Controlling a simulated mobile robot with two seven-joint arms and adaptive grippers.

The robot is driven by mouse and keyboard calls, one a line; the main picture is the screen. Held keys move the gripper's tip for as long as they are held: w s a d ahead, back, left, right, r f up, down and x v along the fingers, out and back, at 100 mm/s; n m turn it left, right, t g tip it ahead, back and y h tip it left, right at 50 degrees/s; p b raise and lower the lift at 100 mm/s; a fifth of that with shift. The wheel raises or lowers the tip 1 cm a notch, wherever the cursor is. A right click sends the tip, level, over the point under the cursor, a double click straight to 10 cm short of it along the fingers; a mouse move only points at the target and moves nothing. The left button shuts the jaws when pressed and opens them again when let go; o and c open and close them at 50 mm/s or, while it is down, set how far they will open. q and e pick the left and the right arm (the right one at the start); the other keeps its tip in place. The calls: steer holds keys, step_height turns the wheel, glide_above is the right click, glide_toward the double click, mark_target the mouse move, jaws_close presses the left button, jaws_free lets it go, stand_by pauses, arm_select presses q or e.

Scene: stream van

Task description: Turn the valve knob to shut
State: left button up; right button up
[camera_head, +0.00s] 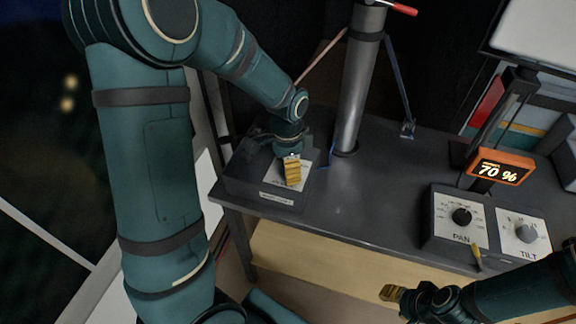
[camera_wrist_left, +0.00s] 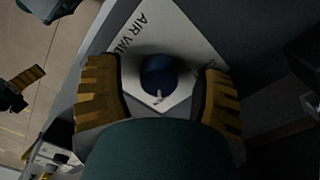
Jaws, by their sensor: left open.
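The valve knob (camera_wrist_left: 160,76) is a round dark blue knob with a short white pointer mark. It sits on a white plate (camera_wrist_left: 182,42) lettered "AIR VAL…", the rest covered. The plate tops a dark box (camera_head: 252,188) at the table's left end. My left gripper (camera_head: 291,168) is over the box, pointing down. In the left wrist view its ribbed yellow fingers (camera_wrist_left: 159,84) are open, one on each side of the knob, with gaps between. The knob is hidden in the head view. My right gripper (camera_head: 398,294) is apart, at the lower right, its opening unclear.
A metal pole (camera_head: 358,90) rises from the table just right of the valve box. A PAN dial box (camera_head: 461,216), a TILT dial (camera_head: 525,233) and an orange "70 %" display (camera_head: 500,168) stand to the right. The middle of the dark table (camera_head: 375,205) is clear.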

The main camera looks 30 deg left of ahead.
arm_select(q)
jaws_close()
steer(key=shift+n, duration=0.4)
steer(key=n+p, duration=0.1)
steer(key=n, duration=0.3)
steer(key=shift+n, duration=0.3)
steer(key=n+p, duration=0.2)
steer(key=n, duration=0.3)
steer(key=n+p, duration=0.1)
steer(key=n, duration=0.2)
steer(key=shift+s+r, duration=0.1)
steer(key=shift+d+n+p, duration=0.1)
steer(key=shift+n+p, duration=1.05)
steer(key=shift+n, duration=1.15)
